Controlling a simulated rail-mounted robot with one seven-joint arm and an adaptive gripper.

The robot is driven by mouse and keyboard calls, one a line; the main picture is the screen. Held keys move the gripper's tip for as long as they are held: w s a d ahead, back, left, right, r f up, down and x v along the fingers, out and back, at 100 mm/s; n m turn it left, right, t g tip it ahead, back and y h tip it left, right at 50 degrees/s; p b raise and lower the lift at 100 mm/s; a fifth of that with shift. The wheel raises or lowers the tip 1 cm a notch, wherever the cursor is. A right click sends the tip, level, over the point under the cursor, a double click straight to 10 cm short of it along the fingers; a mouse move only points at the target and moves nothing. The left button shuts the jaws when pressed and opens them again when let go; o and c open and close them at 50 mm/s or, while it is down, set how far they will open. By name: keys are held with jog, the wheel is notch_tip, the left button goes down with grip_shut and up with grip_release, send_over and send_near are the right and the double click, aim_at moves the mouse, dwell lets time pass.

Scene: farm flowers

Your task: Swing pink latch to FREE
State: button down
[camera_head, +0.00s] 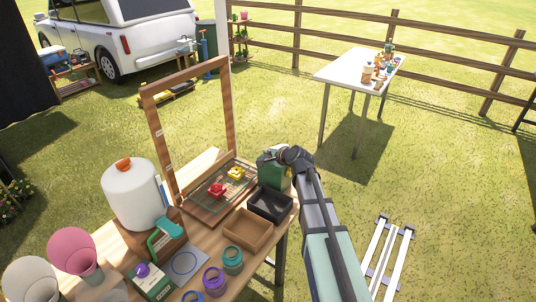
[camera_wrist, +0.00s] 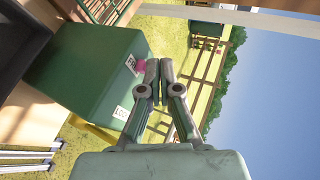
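A green box (camera_head: 268,172) stands at the table's far right corner. In the wrist view the green box (camera_wrist: 85,70) fills the left side, with a lettered white label (camera_wrist: 130,64) near its upper right edge and a second white label (camera_wrist: 122,113) lower down. The pink latch (camera_wrist: 141,67) shows as a small patch between the upper label and my gripper (camera_wrist: 159,66); part of it is hidden behind the finger. My gripper's fingertips are together, beside the latch. In the head view my gripper (camera_head: 291,158) is at the box's right side, and the latch is hidden there.
On the wooden table, a black tray (camera_head: 270,219) and a brown tray (camera_head: 247,243) stand in front of the box. A wooden frame (camera_head: 154,142) rises at the left, by a grid with a red and a yellow piece.

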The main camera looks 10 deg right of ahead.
jog(key=shift+w+a, duration=0.2)
jog(key=shift+a, duration=0.45)
jog(key=shift+w+d+b, duration=0.1)
jog(key=shift+d+b, duration=0.1)
jog(key=shift+b, duration=0.15)
jog(key=shift+w+d, duration=0.25)
jog(key=shift+d, duration=0.3)
jog(key=shift+s, duration=0.45)
jog(key=s+r+b, duration=0.3)
jog(key=s+r, duration=0.2)
jog(key=s, duration=0.7)
jog(key=shift+d+r, duration=0.25)
